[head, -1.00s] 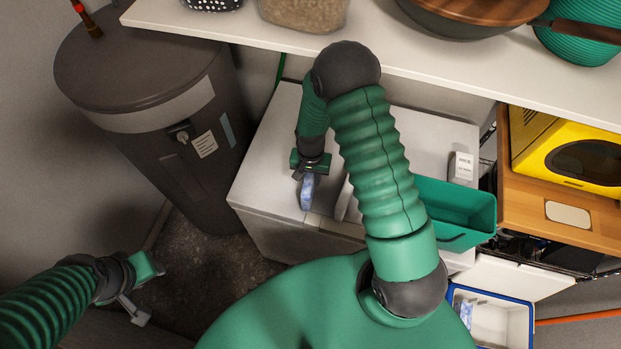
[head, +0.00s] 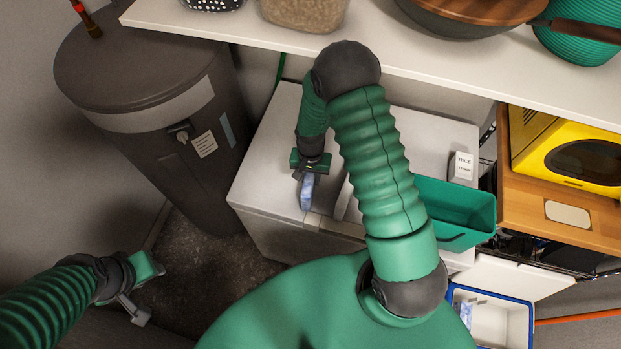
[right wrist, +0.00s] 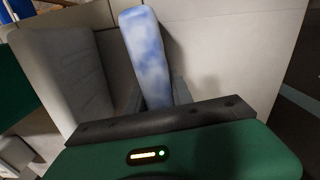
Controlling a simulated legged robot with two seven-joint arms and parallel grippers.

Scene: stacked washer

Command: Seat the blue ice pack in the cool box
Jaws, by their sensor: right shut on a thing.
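My right gripper (head: 307,177) is shut on a blue-and-white mottled ice pack (head: 306,194) above the front part of a white chest-like surface. In the right wrist view the ice pack (right wrist: 148,55) stands out from between the jaws, slightly tilted. The cool box (head: 531,325), white inside with a blue rim, is low at the right, its white lid (head: 515,277) open. A pale blue-white item (head: 466,313) lies inside at its left; my body partly hides the box. My left gripper (head: 140,292) is low at the left, apart from everything; its jaw opening is unclear.
The white chest (head: 262,170) lies under my right arm. A green bin (head: 458,208) and a small white carton (head: 463,166) are on its right. A shelf (head: 270,35) with pots overhangs the back. A dark barrel (head: 150,110) stands left; a yellow appliance (head: 575,150) right.

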